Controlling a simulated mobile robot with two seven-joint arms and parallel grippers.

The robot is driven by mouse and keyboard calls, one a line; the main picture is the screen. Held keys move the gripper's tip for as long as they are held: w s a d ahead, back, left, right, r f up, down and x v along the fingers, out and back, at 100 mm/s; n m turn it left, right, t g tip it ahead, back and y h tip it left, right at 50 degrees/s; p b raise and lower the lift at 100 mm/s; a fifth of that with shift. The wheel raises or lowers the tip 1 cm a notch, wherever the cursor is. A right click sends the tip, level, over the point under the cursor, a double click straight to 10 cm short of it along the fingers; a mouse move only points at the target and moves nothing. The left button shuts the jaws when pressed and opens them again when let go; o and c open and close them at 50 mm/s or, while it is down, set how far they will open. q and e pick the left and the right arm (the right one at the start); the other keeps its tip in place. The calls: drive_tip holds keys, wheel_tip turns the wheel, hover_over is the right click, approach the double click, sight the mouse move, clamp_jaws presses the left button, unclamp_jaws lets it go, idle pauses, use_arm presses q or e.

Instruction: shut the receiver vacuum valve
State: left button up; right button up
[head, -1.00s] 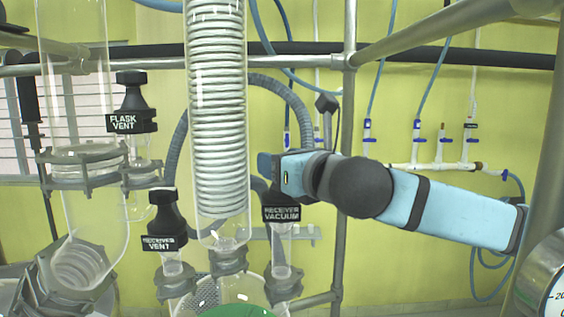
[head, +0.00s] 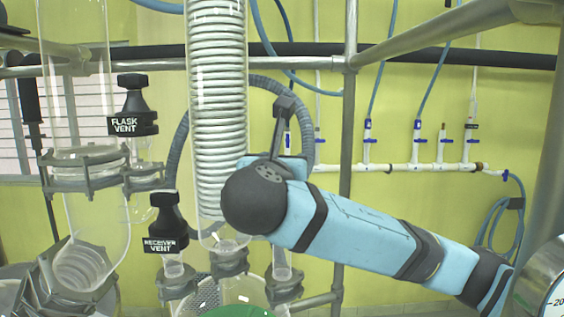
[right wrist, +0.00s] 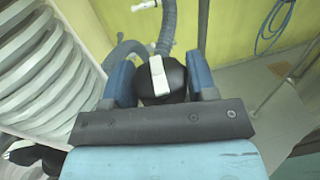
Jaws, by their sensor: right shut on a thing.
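The receiver vacuum valve's black knob (right wrist: 177,82) shows in the right wrist view with a pale strip across it. My right gripper (right wrist: 159,70) has one blue finger on each side of the knob and is shut on it. In the head view my right arm covers the knob and its label. Only the glass stem (head: 282,268) below it shows, under the arm. The knob's exact turn cannot be told. My left gripper is not in view.
The coiled glass condenser (head: 218,110) stands close to the left of my right gripper. The receiver vent valve (head: 166,222) and flask vent valve (head: 134,105) are further left. A metal post (head: 349,120) rises behind my arm. A round gauge (head: 545,285) is at lower right.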

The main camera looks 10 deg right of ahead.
drive_tip(key=shift+m+g+h, duration=0.3)
drive_tip(key=shift+m+h, duration=0.1)
drive_tip(key=shift+h, duration=0.2)
drive_tip(key=o, duration=0.9)
